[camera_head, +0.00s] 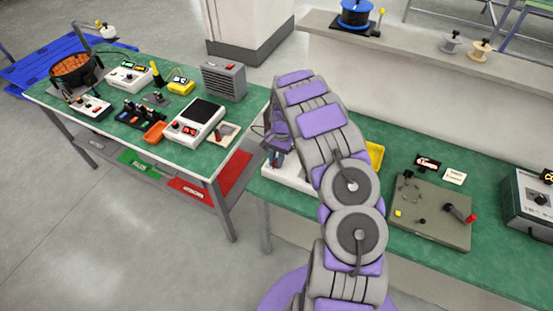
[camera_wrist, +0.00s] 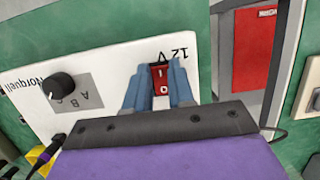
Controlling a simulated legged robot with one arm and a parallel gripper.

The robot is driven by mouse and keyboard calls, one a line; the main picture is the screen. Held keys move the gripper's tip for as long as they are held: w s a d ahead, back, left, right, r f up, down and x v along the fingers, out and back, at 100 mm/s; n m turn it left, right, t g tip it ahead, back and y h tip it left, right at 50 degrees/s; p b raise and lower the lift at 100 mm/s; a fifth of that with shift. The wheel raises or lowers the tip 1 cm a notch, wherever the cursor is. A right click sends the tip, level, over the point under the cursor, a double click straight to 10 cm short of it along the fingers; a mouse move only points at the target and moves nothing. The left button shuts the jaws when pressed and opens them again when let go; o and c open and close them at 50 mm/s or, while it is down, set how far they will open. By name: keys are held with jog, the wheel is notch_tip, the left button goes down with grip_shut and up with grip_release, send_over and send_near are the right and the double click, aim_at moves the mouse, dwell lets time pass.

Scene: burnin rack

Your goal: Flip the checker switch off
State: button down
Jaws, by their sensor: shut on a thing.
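A white box marked "Norquell" and "12 V" (camera_wrist: 112,62) fills the left and middle of the wrist view. It carries a red rocker switch (camera_wrist: 160,80) with "I" and "O" marks and a black knob (camera_wrist: 62,87) beside letters on a grey patch. My gripper (camera_wrist: 160,68) has its blue fingers on either side of the red switch, shut on it. The fingers hide the switch's sides. In the head view my gripper (camera_head: 274,158) is over the white box (camera_head: 284,176) at the left end of the right bench; my arm hides much of the box.
A yellow tray (camera_head: 376,155) stands behind my arm. A grey-green board (camera_head: 430,212) with a red-tipped lever and a grey box (camera_head: 530,205) lie to the right. The left bench (camera_head: 130,145) holds several devices. A plug and cable (camera_wrist: 48,150) are beside the white box.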

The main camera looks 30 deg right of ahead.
jog(key=shift+w, duration=0.15)
jog(key=c, duration=1)
grip_release()
jog(key=shift+d, duration=0.2)
jog(key=shift+o, duration=0.2)
jog(key=p+v, duration=0.2)
jog(key=v, duration=1.5)
jog(key=shift+d, duration=0.2)
jog(key=shift+w+r, duration=0.1)
